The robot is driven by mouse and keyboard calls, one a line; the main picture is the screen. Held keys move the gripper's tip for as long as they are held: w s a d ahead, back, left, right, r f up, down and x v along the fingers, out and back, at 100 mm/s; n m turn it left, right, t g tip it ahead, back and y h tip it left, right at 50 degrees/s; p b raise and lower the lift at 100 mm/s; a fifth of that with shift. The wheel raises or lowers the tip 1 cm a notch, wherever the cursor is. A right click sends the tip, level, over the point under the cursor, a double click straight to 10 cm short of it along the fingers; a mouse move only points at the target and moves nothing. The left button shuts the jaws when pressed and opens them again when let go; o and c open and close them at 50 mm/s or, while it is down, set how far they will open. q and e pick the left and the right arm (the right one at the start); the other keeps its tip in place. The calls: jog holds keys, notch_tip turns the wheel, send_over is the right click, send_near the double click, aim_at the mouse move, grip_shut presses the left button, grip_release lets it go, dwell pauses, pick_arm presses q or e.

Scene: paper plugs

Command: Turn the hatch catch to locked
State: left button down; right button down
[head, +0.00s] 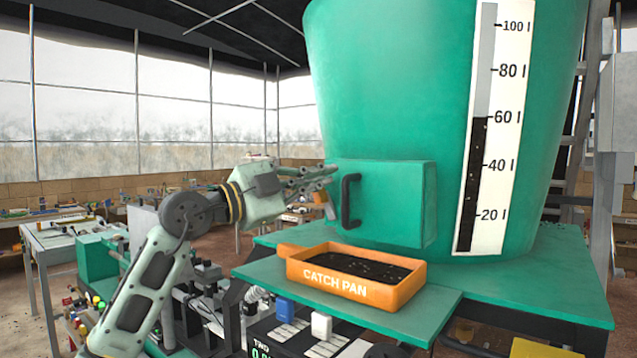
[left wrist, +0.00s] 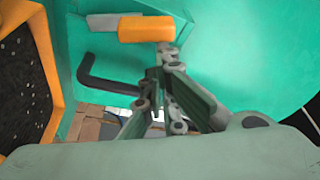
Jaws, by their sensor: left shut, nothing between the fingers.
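The green hatch (head: 395,203) is a box-like door on the front of a green hopper, with a black bar handle (head: 348,201) on its left part. The orange catch lever (head: 325,204) is left of the handle, partly hidden by my gripper. In the left wrist view the catch (left wrist: 148,28) shows as an orange grip beside a grey piece, and the black handle (left wrist: 108,84) is left of my fingers. My left gripper (head: 328,174) is shut and empty, its tips close to the catch. I cannot tell whether they touch it. My right gripper is not in view.
An orange catch pan (head: 345,287) holding dark grains sits on the green shelf (head: 260,279) below the hatch. A scale with a blue and a white block (head: 321,325) stands under the shelf. A level gauge (head: 490,130) runs up the hopper. Workbenches stand at left.

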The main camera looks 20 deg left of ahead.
pick_arm(q)
jog(key=shift+w+a+r+n+t+y+p, duration=0.15)
jog(key=shift+w+a+n+t+p, duration=0.2)
jog(key=shift+a+n, duration=0.6)
jog(key=shift+w+a+f+n+t+y+p, duration=0.15)
jog(key=shift+a+n+t+p, duration=0.4)
jog(key=shift+n, duration=0.75)
jog(key=shift+w+a+r+n+t+y+p, duration=0.1)
jog(key=shift+w+a+n+t+y+p, duration=0.2)
jog(key=shift+a+n, duration=0.7)
jog(key=shift+w, duration=0.1)
